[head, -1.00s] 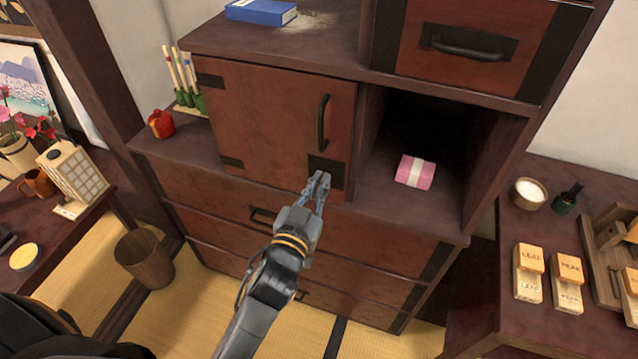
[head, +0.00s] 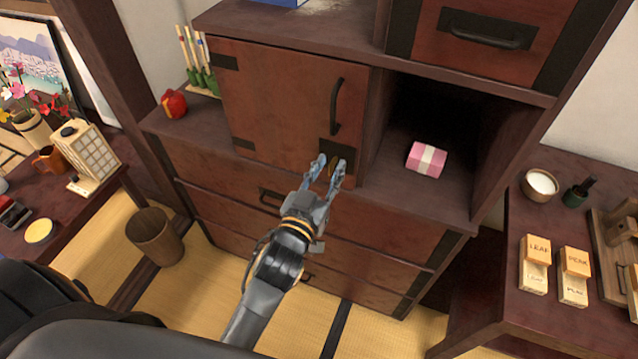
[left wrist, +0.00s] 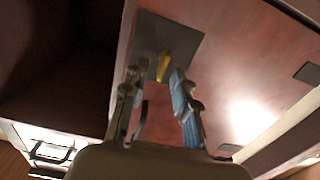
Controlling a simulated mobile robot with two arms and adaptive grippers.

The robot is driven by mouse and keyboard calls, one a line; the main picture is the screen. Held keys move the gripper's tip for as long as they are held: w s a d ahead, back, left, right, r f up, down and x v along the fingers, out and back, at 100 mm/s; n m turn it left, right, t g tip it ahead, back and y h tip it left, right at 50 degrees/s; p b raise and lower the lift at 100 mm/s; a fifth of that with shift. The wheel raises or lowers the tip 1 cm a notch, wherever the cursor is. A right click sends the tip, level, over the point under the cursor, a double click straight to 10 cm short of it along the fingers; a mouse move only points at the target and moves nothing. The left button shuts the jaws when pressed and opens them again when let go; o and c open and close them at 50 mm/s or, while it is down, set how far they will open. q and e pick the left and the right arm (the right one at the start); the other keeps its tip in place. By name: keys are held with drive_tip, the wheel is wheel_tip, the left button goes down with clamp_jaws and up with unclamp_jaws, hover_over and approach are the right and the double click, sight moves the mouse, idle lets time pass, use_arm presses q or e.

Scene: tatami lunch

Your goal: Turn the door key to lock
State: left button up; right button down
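The wooden cabinet door (head: 285,110) is closed, with a dark vertical handle (head: 336,107) and a black lock plate (head: 343,152) at its lower right corner. A brass key (left wrist: 163,67) sticks out of the lock plate (left wrist: 184,42) in the left wrist view. My left gripper (head: 329,164) is open in front of the lock. In the left wrist view my left gripper (left wrist: 158,90) has its two fingers apart, with the key between and just beyond their tips. I cannot tell whether either finger touches it. My right gripper is not in view.
An open cubby right of the door holds a pink box (head: 427,158). Drawers (head: 225,195) lie below. A side table (head: 500,300) with a bowl (head: 540,185) and wooden blocks (head: 535,262) stands at right. A waste bin (head: 155,237) stands on the tatami at left.

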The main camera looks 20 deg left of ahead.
use_arm(q)
drive_tip(key=s, duration=1.1)
drive_tip(key=shift+s+a, duration=0.2)
drive_tip(key=shift+s, duration=0.1)
drive_tip(key=shift+f, duration=0.1)
